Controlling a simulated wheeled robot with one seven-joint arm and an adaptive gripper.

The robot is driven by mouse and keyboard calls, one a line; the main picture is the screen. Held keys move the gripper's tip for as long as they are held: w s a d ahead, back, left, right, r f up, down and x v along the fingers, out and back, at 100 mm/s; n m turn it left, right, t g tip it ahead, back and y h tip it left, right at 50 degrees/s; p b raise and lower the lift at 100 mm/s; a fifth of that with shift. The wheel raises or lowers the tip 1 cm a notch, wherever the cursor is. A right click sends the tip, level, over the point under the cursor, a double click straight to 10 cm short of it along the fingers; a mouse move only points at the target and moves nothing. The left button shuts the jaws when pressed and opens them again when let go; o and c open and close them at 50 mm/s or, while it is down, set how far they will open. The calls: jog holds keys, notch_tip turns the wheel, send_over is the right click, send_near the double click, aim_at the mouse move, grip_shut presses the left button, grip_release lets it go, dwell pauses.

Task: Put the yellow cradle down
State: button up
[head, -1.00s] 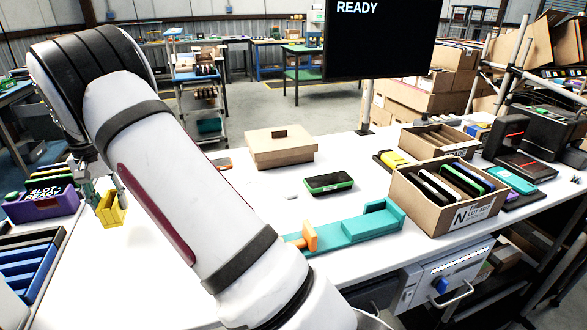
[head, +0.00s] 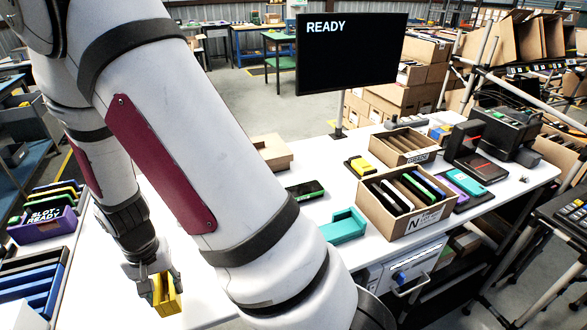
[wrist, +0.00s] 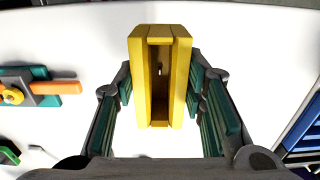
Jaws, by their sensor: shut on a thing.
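The yellow cradle (head: 167,296) is a small open-topped block with a long slot. My gripper (head: 160,278) is shut on it, at the left part of the white table in the head view. In the wrist view the cradle (wrist: 182,75) sits between the two finger pads of my gripper (wrist: 160,85), with its slot facing the camera and looking empty. White tabletop shows around it. I cannot tell whether its underside touches the table.
A purple bin (head: 28,233) and a blue rack (head: 30,283) stand at left. A teal fixture (head: 343,228), a green-edged device (head: 305,190) and cartons (head: 405,222) are to the right.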

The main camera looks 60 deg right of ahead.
aim_at(171, 296)
jog(key=s, duration=0.3)
jog(key=shift+a+r, duration=0.15)
jog(key=shift+r, duration=0.15)
jog(key=shift+w, duration=0.15)
jog(key=w, duration=0.5)
jog(key=w+f, duration=0.1)
jog(key=w, duration=0.9)
jog(key=shift+w+f+p, duration=0.25)
jog(key=shift+f+p, duration=0.05)
jog(key=shift+p, duration=0.1)
jog(key=shift+w+f, duration=0.15)
jog(key=shift+f, duration=0.2)
jog(key=shift+f+p, duration=0.4)
jog(key=shift+f, duration=1)
jog(key=o, duration=1.2)
jog(key=shift+f, duration=0.15)
jog(key=shift+o, duration=0.2)
